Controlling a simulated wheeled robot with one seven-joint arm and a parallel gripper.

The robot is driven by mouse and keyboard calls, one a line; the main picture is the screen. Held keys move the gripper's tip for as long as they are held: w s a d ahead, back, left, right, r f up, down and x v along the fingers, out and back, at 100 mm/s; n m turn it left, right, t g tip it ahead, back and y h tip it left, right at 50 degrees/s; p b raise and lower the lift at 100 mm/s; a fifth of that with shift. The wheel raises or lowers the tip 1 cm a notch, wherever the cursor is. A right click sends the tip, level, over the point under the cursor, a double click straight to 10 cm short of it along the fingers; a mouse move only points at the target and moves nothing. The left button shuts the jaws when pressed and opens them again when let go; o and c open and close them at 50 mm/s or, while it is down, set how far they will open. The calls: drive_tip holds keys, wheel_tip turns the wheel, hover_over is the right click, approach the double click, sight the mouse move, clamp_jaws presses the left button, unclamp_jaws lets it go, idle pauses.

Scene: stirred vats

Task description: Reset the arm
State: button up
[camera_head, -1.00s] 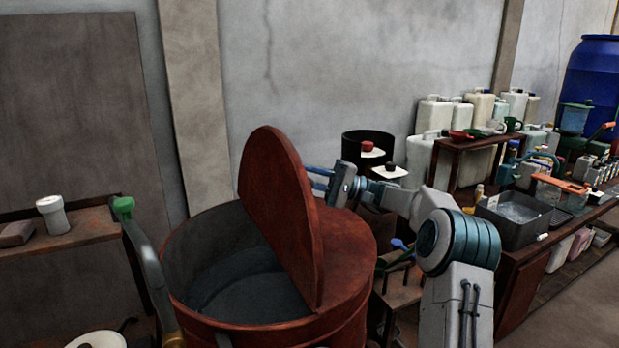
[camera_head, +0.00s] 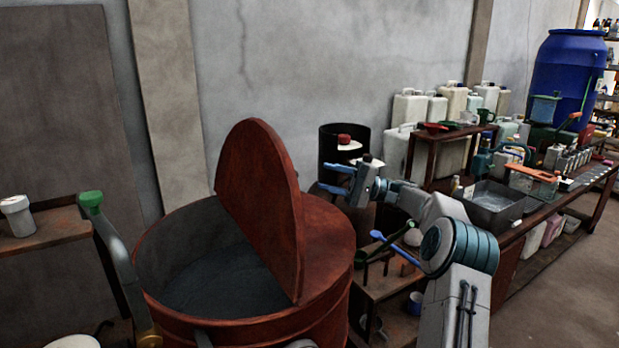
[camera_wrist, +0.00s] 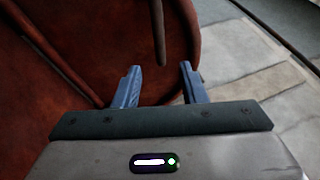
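My gripper (camera_head: 334,180) is in the air to the right of the red vat's raised lid, with its two blue fingers pointing left. The fingers are apart with nothing between them; the wrist view also shows my gripper (camera_wrist: 159,84) open and empty. The red vat (camera_head: 325,262) stands in the middle foreground. Its half lid (camera_head: 262,205) stands up, and grey liquid (camera_head: 225,280) shows in the open half. In the wrist view, a rounded red-brown surface lies behind the fingers; I cannot tell which part of the vat it is.
A small low table (camera_head: 385,285) with ladles stands right of the vat. A black drum (camera_head: 340,150) is behind my gripper. A long bench with a grey basin (camera_head: 490,208) runs along the right. A shelf (camera_head: 50,232) with a white cup is at left.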

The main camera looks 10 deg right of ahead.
drive_tip(key=shift+v, duration=1.05)
